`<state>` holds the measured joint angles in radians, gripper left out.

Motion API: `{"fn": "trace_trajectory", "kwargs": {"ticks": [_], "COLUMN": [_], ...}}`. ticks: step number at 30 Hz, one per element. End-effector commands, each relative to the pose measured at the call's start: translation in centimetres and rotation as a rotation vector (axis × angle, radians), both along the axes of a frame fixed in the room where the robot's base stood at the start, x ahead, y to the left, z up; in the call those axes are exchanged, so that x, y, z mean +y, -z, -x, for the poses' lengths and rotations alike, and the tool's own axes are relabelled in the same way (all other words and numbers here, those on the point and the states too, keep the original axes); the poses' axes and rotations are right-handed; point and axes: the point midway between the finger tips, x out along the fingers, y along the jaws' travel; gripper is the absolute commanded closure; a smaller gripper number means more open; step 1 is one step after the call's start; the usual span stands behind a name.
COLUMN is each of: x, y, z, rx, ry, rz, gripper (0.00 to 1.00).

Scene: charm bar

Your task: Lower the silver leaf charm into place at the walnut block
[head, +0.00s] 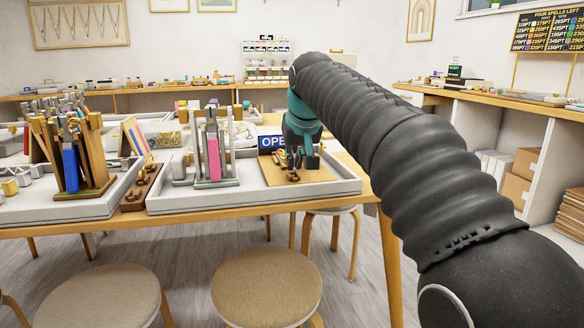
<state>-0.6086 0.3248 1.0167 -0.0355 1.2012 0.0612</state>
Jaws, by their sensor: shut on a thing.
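My gripper (296,160) points down at the right end of the front grey tray, low over a tan wooden board. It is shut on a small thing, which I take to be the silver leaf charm. The charm itself is too small and too hidden by the dark fingers to make out. Small dark brown and gold pieces (292,176) stand on the board just under the fingers. I cannot tell whether the walnut block is among them. A dark brown block with pits (141,188) also stands between the two front trays, well left of my gripper.
A blue OPEN sign (271,142) stands close left of my gripper. A stand with a pink piece (213,158) is in the same grey tray (255,198). A taller stand with a blue piece (70,168) is farther left. Stools (266,286) stand in front of the table.

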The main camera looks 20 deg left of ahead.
Motion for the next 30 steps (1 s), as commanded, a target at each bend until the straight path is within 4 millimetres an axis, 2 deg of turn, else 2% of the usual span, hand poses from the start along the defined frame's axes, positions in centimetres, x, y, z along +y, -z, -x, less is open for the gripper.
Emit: {"fn": "trace_trajectory", "kwargs": {"ticks": [30], "x": [0.0], "y": [-4.2], "z": [0.0], "rx": [0.0], "ry": [0.0], "rz": [0.0], "gripper": [1.0]}}
